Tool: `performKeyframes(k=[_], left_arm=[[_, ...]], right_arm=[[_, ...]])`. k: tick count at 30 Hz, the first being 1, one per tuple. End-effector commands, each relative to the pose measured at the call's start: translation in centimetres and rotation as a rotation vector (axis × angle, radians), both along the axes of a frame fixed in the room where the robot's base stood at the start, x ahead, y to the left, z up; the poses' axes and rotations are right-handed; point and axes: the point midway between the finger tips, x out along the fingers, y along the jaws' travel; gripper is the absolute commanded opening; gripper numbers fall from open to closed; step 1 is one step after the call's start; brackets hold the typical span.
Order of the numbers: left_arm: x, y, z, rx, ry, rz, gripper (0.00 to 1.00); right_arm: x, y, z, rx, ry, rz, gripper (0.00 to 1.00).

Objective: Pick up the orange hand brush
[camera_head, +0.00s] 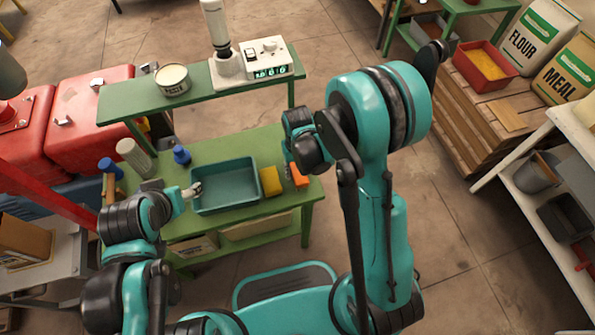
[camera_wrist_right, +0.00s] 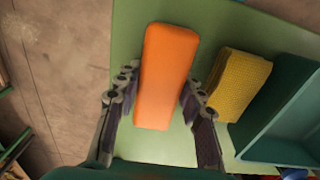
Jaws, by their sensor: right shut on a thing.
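The orange hand brush (camera_head: 300,177) is at the right end of the green bench, mostly below my right gripper in the head view. In the right wrist view the orange brush (camera_wrist_right: 166,75) is a long block lying between the two fingers. My right gripper (camera_wrist_right: 158,95) is shut on it, one finger along each long side. The brush appears at or close to the bench top; any gap beneath it cannot be told. My left gripper (camera_head: 193,190) is at the left edge of the teal tray, and its finger opening is too small to tell.
A yellow sponge (camera_head: 271,181) lies between the brush and the teal tray (camera_head: 228,208). A blue-capped bottle (camera_head: 181,154) and a grey cylinder (camera_head: 133,156) stand left. A raised green shelf (camera_head: 216,91) with a can (camera_head: 173,79) runs behind.

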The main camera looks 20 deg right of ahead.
Motion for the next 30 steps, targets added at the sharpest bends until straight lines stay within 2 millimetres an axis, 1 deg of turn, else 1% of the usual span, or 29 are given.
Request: performKeyframes(k=[6, 10, 14, 17, 20, 27, 30], left_arm=[[0.0, 0.0, 0.0, 0.0, 0.0, 0.0, 0.68], [0.0, 0.0, 0.5, 0.0, 0.0, 0.0, 0.68], [0.0, 0.0, 1.4, 0.0, 0.0, 0.0, 0.68], [0.0, 0.0, 2.4, 0.0, 0.0, 0.0, 0.68], [0.0, 0.0, 3.1, 0.0, 0.0, 0.0, 0.68], [0.0, 0.0, 5.0, 0.0, 0.0, 0.0, 0.68], [0.0, 0.0, 5.6, 0.0, 0.0, 0.0, 0.68]], right_arm=[[0.0, 0.0, 0.1, 0.0, 0.0, 0.0, 0.07], [0.0, 0.0, 0.8, 0.0, 0.0, 0.0, 0.07], [0.0, 0.0, 2.5, 0.0, 0.0, 0.0, 0.07], [0.0, 0.0, 4.5, 0.0, 0.0, 0.0, 0.07], [-2.1, -0.3, 5.7, 0.0, 0.0, 0.0, 0.07], [-7.6, -0.9, 9.0, 0.0, 0.0, 0.0, 0.07], [-9.4, -1.1, 9.9, 0.0, 0.0, 0.0, 0.07]])
